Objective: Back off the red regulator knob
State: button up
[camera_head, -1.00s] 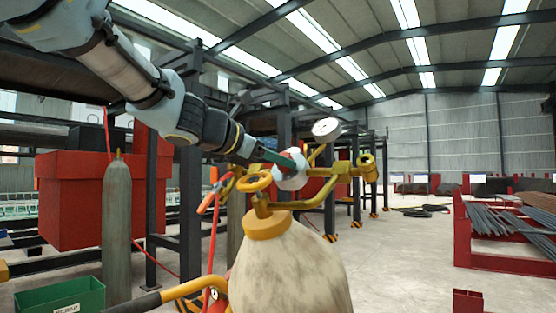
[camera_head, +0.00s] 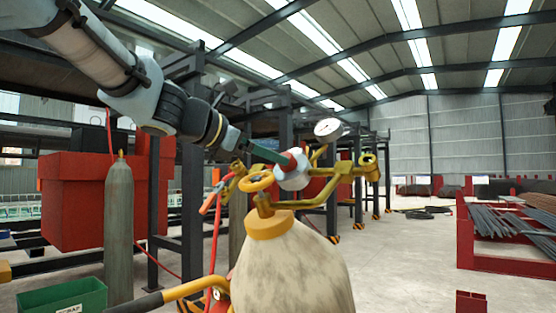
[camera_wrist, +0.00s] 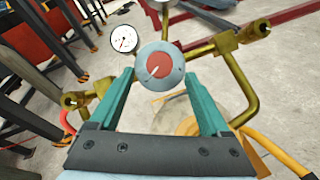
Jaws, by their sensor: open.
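The red regulator knob (camera_wrist: 159,65) shows face-on in the wrist view as a red disc with a pale line, in a round grey body. In the head view the red knob (camera_head: 299,158) is partly hidden by my gripper's fingers, on the white regulator body (camera_head: 292,179) above the tank. My gripper (camera_wrist: 158,72) is open, its two teal fingers pointing at the knob with a tip on either side of the grey body. In the head view my gripper (camera_head: 284,159) comes in from the upper left. I cannot tell whether the tips touch the body.
A white-faced gauge (camera_head: 327,129) stands just behind the regulator. Brass pipework (camera_head: 345,175) runs to the right. A yellow handwheel (camera_head: 257,181) sits below left, above the beige tank (camera_head: 290,265). A red hose (camera_head: 214,240) hangs at left.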

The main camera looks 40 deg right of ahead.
jog(key=v, duration=0.6)
jog(key=shift+a, duration=0.35)
